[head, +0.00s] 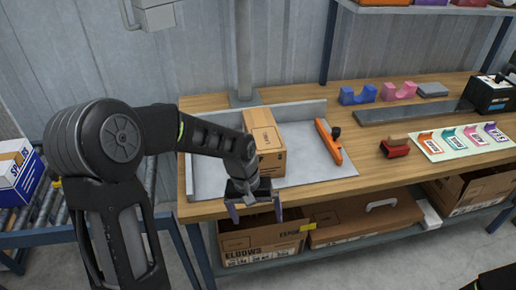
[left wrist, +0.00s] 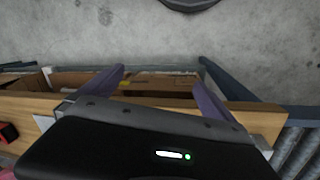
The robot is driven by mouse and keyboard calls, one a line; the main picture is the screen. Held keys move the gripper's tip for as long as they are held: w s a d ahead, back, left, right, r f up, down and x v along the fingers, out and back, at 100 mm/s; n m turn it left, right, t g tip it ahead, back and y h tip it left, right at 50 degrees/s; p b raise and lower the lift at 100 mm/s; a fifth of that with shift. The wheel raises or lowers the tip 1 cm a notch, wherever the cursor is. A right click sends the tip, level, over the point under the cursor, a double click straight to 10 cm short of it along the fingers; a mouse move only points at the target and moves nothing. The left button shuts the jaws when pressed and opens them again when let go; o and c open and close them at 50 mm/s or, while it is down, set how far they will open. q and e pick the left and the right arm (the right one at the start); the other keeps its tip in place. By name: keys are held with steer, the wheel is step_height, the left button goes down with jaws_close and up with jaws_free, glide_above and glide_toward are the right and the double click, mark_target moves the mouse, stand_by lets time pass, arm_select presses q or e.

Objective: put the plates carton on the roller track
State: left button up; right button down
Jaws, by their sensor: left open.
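A brown cardboard carton (head: 264,138) stands in a grey tray on the wooden bench; it may be the plates carton, but I cannot read its print. My left gripper (head: 256,213) is open and empty, pointing down at the bench's front edge, nearer than the carton and apart from it. The left wrist view shows its two purple fingers (left wrist: 158,78) spread, with the bench edge, shelf boxes and floor beyond. The roller track (head: 60,208) is at the left, partly hidden by my left arm. My right gripper is not in view.
A white-and-blue box (head: 18,178) sits on the track's far left. The grey tray (head: 210,178) also holds an orange tool (head: 329,142). An open elbows box (head: 262,245) is on the shelf below. A red-and-brown block (head: 395,147) lies right of the tray.

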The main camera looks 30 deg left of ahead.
arm_select(q)
steer(key=s+d+f+m+h, duration=0.1)
steer(key=s+d+f, duration=0.2)
steer(key=d+f, duration=0.3)
steer(key=s+d+f+m+h, duration=0.1)
steer(key=s+d+f, duration=0.25)
steer(key=f, duration=0.35)
steer(key=s+d+f, duration=0.7)
steer(key=s+f, duration=0.2)
steer(key=s, duration=0.2)
steer(key=shift+s+m, duration=0.15)
steer(key=shift+m, duration=0.15)
